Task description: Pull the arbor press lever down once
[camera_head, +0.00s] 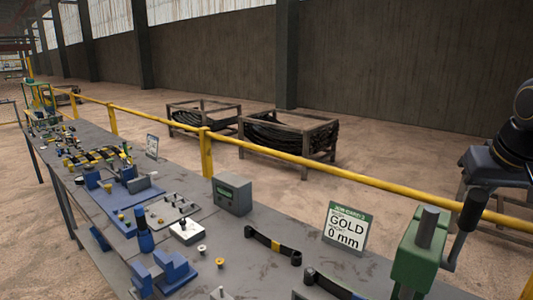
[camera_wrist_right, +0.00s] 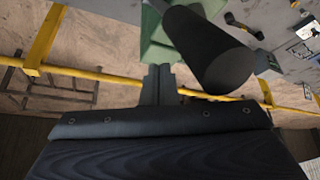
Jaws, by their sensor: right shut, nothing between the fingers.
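The green arbor press (camera_head: 415,250) stands at the right front of the bench, with a grey ram at its top. Its lever has a black cylindrical grip (camera_head: 470,210) to the right of the press body. In the right wrist view the grip (camera_wrist_right: 210,50) looms large, to the right of my fingers, with the green press (camera_wrist_right: 157,40) behind it. My right gripper (camera_wrist_right: 158,72) is shut and empty, close beside the grip; I cannot tell whether they touch. In the head view its fingertips are not clear. My left gripper is not in view.
A yellow rail (camera_head: 300,160) runs behind the bench.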

